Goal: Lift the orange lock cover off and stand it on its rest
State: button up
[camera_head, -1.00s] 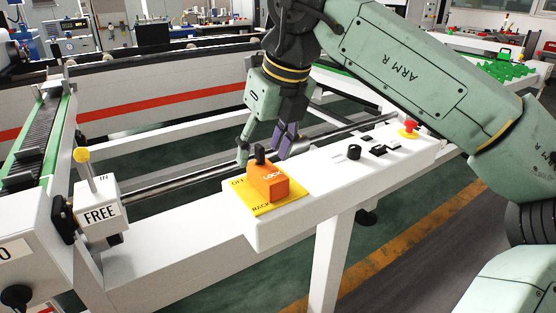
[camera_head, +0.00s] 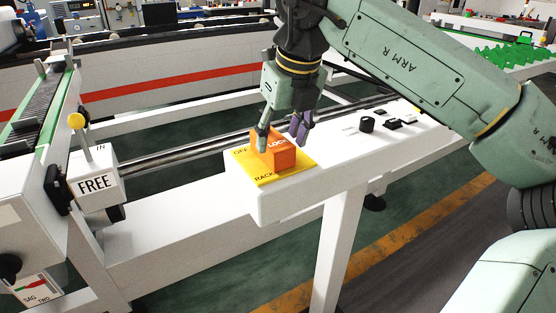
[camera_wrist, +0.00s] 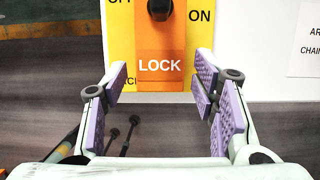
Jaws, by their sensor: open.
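The orange lock cover (camera_head: 283,157), a box lettered LOCK, sits on a yellow plate (camera_head: 296,171) at the near end of the white rail. In the wrist view the cover (camera_wrist: 160,48) shows a black knob (camera_wrist: 160,8) on top, cut by the upper edge. My gripper (camera_head: 283,143) is open, its fingers low at the cover; one finger overlaps the cover in the head view. In the wrist view my purple finger pads (camera_wrist: 163,102) stand apart, left and right of the cover's line, with nothing between them. I cannot make out the cover's rest.
A black knob (camera_head: 367,124) and switches (camera_head: 394,123) are on the rail beyond the cover. A FREE box (camera_head: 97,184) with a yellow-topped lever (camera_head: 76,121) stands at left. The white rail in front of the plate is bare.

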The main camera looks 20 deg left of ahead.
aim_at(280, 144)
jog(key=shift+b+x, duration=0.3)
jog(key=shift+x, duration=0.6)
jog(key=c, duration=1.1)
jog(key=shift+r, duration=0.2)
jog(key=shift+c, duration=0.2)
jog(key=shift+r+p, duration=3.05)
jog(key=shift+r, duration=0.6)
